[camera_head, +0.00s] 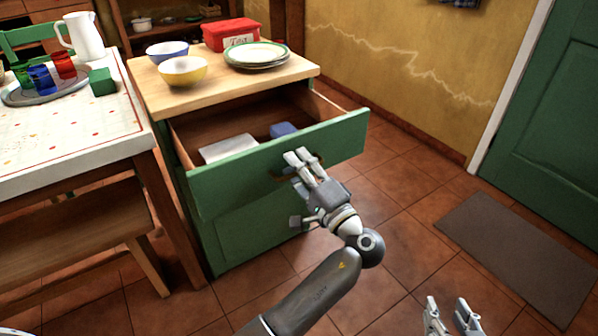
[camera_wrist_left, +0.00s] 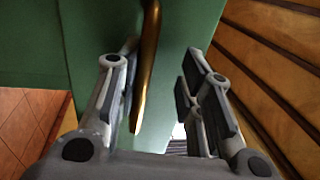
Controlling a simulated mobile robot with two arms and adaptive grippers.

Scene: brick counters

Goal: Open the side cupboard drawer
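The side cupboard (camera_head: 250,232) is green with a wooden top. Its top drawer (camera_head: 225,186) is pulled out, and its inside shows. My left gripper (camera_head: 301,160) is at the middle of the drawer front, at the handle. In the left wrist view the brass handle (camera_wrist_left: 147,75) lies between my left gripper's fingers (camera_wrist_left: 165,95), nearer the left one. A gap shows on the right side, so these fingers are apart. My right gripper (camera_head: 450,312) is low in the head view, away from the cupboard, with its fingers apart and empty.
A white item (camera_head: 229,148) and a blue item (camera_head: 283,129) lie in the drawer. Bowls, plates (camera_head: 256,55) and a red tea box (camera_head: 230,33) stand on top. A table (camera_head: 85,135) and bench (camera_head: 75,225) are left; tiled floor is clear right, before a mat (camera_head: 520,250).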

